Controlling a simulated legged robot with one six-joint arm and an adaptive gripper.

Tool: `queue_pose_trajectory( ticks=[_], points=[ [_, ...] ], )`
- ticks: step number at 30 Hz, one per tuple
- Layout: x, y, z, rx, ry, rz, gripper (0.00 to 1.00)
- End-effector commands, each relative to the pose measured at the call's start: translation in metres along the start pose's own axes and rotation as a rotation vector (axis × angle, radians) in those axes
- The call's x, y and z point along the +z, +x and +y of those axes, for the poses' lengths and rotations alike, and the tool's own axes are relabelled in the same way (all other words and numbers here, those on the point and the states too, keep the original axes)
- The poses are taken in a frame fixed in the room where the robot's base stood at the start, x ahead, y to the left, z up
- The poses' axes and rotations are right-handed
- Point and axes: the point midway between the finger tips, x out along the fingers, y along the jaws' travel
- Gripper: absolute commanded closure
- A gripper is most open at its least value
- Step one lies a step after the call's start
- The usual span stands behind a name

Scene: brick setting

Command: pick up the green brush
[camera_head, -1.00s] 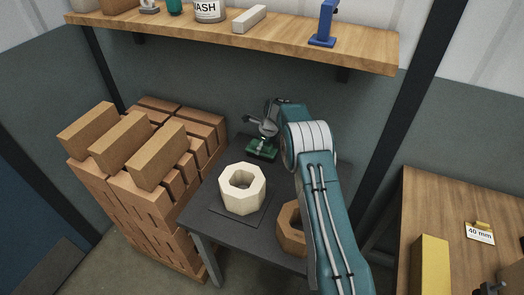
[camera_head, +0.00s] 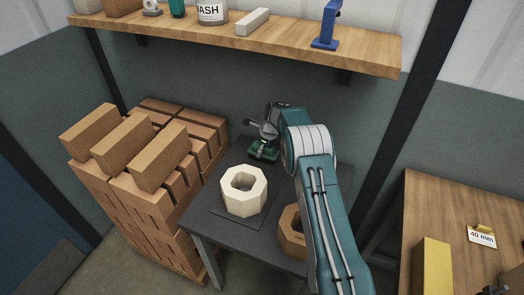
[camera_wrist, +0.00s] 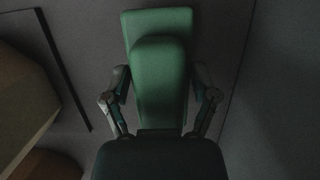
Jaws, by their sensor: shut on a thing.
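The green brush (camera_head: 264,151) is on the dark table (camera_head: 214,229), near its back edge, behind the cream octagonal block. My gripper (camera_head: 264,134) is directly above it, pointing down. In the wrist view the brush (camera_wrist: 160,75) fills the upper middle, with a raised narrower part on a wider base. The fingers of my gripper (camera_wrist: 161,98) lie against both sides of the raised part, shut on it. I cannot tell whether the brush's underside touches the table.
A cream octagonal block with a hole (camera_head: 243,191) and a brown one (camera_head: 292,232) stand on the table in front. Stacked bricks (camera_head: 150,180) rise to the left. A wooden shelf (camera_head: 280,47) hangs above. A wooden bench (camera_head: 425,210) is at the right.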

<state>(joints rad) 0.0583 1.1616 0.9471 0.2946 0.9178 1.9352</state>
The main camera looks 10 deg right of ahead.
Motion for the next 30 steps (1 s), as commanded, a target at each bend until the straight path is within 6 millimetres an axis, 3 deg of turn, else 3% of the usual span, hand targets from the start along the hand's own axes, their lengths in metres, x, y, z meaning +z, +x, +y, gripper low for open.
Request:
queue_pose_trajectory(
  ticks=[5, 11, 18, 30],
  points=[
    [0.008, -0.026, -0.001, -0.006, -0.001, -0.003, 0.81],
    [0.003, -0.054, 0.017, -0.005, 0.0, -0.003, 0.81],
    [-0.006, -0.097, 0.047, -0.004, 0.0, -0.003, 0.81],
    [-0.035, -0.134, 0.103, -0.004, 0.0, -0.003, 0.81]
  ],
)
